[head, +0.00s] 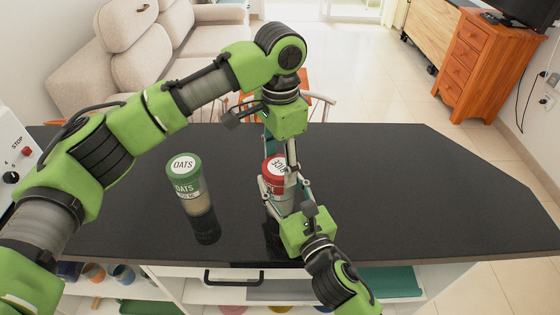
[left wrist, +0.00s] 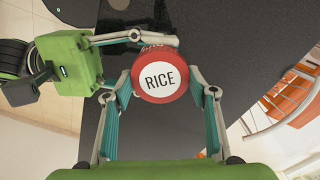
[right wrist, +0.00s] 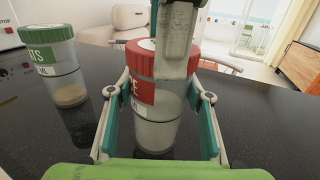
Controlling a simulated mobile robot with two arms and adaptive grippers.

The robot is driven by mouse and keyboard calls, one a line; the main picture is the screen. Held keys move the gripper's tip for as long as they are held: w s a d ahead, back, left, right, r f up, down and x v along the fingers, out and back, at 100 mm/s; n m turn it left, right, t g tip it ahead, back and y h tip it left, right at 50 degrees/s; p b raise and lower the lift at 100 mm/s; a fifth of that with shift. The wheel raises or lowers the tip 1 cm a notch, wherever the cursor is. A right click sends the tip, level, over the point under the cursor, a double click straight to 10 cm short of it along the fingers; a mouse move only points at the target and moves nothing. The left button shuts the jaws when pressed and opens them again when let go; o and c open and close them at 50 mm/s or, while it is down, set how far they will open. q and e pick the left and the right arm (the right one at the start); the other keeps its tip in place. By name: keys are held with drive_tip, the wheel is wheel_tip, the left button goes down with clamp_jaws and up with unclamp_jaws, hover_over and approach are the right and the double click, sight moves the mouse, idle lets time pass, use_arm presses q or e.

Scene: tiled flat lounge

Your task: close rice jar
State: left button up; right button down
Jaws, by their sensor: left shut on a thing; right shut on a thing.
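The rice jar (head: 278,204) stands upright on the dark counter, clear with pale contents and a red label. Its red lid (left wrist: 160,78) has a white RICE disc and sits on the jar's mouth; I cannot tell how tightly it is seated. My left gripper (head: 278,166) comes from above and is shut on the lid, one finger on each side. My right gripper (head: 284,192) comes from the near side and is shut around the jar's body (right wrist: 157,125). A left finger hides part of the lid and body in the right wrist view.
A green-lidded oats jar (head: 187,182) stands on the counter (head: 420,190) to the left, apart from the rice jar. The counter's right side is clear. Open shelves with bowls and cups lie below its near edge. A chair (head: 318,105) stands beyond the far edge.

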use_arm(q)
drive_tip(key=m, duration=0.5)
drive_tip(key=shift+m, duration=0.4)
drive_tip(key=m, duration=0.3)
drive_tip(key=shift+m, duration=0.4)
drive_tip(key=shift+c, duration=0.2)
drive_tip(key=o, duration=1.2)
drive_tip(key=shift+o, duration=0.2)
drive_tip(key=shift+r, duration=2.25)
drive_tip(key=shift+c, duration=0.3)
